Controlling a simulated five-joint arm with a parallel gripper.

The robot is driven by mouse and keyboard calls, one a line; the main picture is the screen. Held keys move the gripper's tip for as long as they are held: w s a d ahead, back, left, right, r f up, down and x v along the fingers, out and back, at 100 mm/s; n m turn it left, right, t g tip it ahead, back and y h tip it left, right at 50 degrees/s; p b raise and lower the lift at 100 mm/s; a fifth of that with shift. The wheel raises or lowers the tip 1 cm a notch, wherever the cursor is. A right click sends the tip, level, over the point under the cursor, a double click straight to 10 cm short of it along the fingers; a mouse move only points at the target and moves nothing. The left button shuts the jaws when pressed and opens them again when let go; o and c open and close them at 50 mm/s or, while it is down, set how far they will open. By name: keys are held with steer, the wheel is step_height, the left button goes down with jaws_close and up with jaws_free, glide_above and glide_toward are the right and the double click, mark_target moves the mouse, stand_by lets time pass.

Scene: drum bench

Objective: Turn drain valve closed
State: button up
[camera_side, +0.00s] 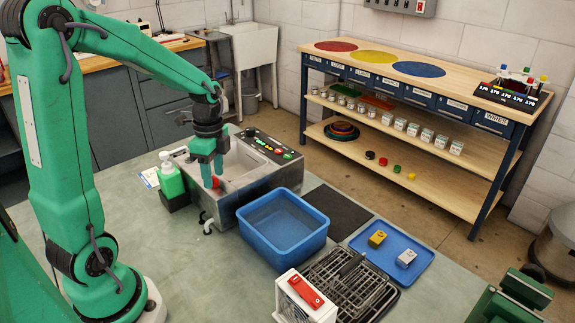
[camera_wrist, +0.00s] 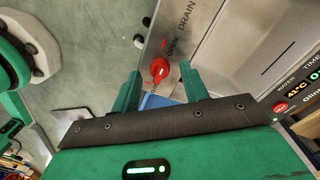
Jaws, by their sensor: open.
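The drain valve is a red knob (camera_wrist: 159,71) on a steel face in the wrist view. The words OPEN and DRAIN are printed beside it, and a small red mark lies near them. My gripper (camera_wrist: 160,76) is open, with one green finger on each side of the knob in this view. I cannot tell whether the fingers touch it. In the side view my gripper (camera_side: 211,183) points down at the near left end of the steel wash tank (camera_side: 270,183). Red shows by the fingertips there, but the knob is not clear.
A blue tub (camera_side: 284,225) stands close to the right of the tank. A green soap bottle (camera_side: 171,178) stands to its left, and a white pipe end (camera_side: 207,227) sticks out in front. A wire rack (camera_side: 350,285) and blue tray (camera_side: 393,248) lie farther right. The bench's left front is clear.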

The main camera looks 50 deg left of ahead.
steer(key=shift+f, duration=0.4)
jaws_close()
steer(key=shift+n, duration=0.5)
steer(key=n, duration=0.3)
steer(key=shift+n, duration=0.3)
steer(key=n, duration=0.4)
steer(key=shift+s+a+n, duration=0.1)
steer(key=shift+n, duration=0.2)
steer(key=n, duration=0.4)
steer(key=shift+n+t, duration=0.3)
steer(key=n, duration=0.4)
